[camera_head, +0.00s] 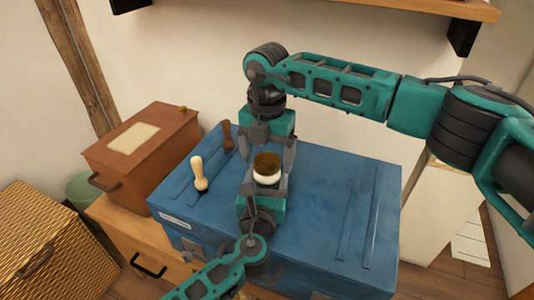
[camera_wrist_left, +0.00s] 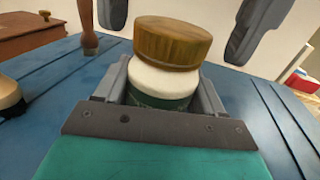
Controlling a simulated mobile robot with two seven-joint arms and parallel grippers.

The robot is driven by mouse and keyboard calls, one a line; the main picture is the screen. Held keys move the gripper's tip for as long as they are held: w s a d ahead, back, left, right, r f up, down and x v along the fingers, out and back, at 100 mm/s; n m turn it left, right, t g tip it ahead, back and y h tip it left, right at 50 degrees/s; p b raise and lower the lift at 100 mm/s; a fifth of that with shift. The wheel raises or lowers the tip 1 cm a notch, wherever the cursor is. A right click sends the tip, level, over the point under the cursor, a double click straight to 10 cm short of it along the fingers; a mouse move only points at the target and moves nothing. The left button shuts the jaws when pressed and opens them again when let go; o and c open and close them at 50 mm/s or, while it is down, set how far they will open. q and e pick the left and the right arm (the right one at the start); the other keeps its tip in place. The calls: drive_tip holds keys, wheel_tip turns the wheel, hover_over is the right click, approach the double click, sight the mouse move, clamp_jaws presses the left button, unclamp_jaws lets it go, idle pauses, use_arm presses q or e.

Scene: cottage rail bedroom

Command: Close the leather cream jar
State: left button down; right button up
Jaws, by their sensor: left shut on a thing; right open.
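The leather cream jar (camera_head: 267,179) is white with a dark green lower band, as the left wrist view shows (camera_wrist_left: 163,86). Its brown wooden lid (camera_head: 266,162) rests on top of the jar, also seen in the left wrist view (camera_wrist_left: 172,42); I cannot tell whether it is screwed tight. My left gripper (camera_head: 267,184) is shut around the jar's body from the front. My right gripper (camera_head: 267,153) hangs above with its fingers spread on both sides of the lid. In the left wrist view its fingers stand apart from the lid. The jar's lower part is hidden.
The jar is over a blue trunk (camera_head: 330,225), whose right part is clear. A cream-handled tool (camera_head: 198,172) and a dark brown one (camera_head: 227,136) stand on the left. A brown box (camera_head: 150,140) and wicker basket (camera_head: 45,240) are further left. A wooden shelf (camera_head: 420,8) hangs above.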

wheel_tip(320, 180, up, 12)
idle(0.4)
use_arm(q)
unclamp_jaws()
use_arm(e)
drive_tip(key=shift+s, duration=0.1)
idle(0.3)
